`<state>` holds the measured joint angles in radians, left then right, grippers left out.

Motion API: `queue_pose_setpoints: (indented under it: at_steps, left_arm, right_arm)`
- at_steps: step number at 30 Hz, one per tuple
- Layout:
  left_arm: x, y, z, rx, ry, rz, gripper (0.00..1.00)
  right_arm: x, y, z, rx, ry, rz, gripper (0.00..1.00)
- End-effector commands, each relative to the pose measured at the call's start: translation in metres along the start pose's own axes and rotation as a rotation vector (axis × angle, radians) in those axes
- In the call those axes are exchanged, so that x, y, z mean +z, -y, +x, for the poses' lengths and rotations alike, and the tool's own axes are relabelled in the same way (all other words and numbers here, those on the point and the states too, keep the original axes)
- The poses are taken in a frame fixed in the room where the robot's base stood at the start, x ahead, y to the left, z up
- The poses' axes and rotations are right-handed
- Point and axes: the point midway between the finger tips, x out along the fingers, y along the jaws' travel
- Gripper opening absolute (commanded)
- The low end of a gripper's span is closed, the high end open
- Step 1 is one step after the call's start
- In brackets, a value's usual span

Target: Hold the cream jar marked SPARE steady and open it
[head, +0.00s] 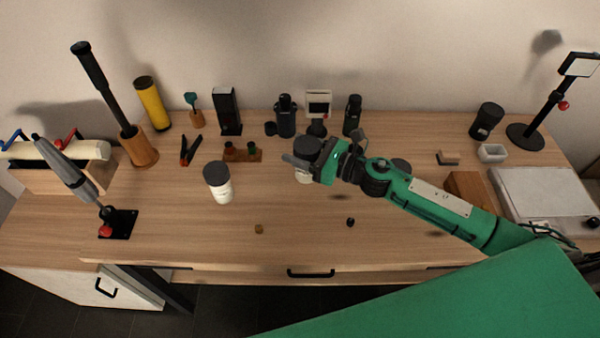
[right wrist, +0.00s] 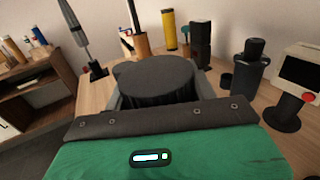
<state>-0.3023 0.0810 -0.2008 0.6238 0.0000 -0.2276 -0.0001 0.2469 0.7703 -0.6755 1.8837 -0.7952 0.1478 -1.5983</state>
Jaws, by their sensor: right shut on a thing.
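A white jar with a dark lid (head: 307,148) is at my right gripper (head: 311,160), in the middle of the table. My right gripper is shut on this jar at its dark, ribbed lid (right wrist: 155,75), which fills the space between the fingers in the right wrist view. A little of the white body (head: 302,177) shows below the gripper; the rest is hidden. I cannot read a SPARE mark on either jar. My left gripper is not in view.
A small wooden rack (head: 243,155) and red-and-black pliers (head: 190,150) lie behind the left jar. Dark bottles (head: 286,117) and a small display stand (head: 318,106) line the back. A wooden block (head: 467,188) is at right. The table's front middle is mostly clear.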

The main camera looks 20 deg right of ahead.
Motion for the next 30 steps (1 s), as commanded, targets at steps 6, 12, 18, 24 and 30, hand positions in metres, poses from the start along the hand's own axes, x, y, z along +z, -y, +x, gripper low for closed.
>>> queue_pose_setpoints:
  at_steps: [6,12,18,24,30]
  left_arm:
    - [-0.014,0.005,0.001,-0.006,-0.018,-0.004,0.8]
    - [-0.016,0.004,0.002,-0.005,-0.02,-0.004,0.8]
    - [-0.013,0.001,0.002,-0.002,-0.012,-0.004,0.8]
    - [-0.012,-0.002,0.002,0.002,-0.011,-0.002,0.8]
    - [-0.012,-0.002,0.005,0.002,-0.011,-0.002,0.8]
  right_arm:
    - [-0.036,0.0,0.001,-0.001,0.001,0.002,0.0]
    - [-0.056,0.0,0.001,-0.001,0.001,0.004,0.0]
    - [-0.081,0.0,0.001,-0.001,0.001,0.001,0.0]
    - [-0.083,0.0,0.0,0.0,0.001,-0.001,0.0]
    - [-0.086,0.0,0.0,0.0,0.001,-0.002,0.0]
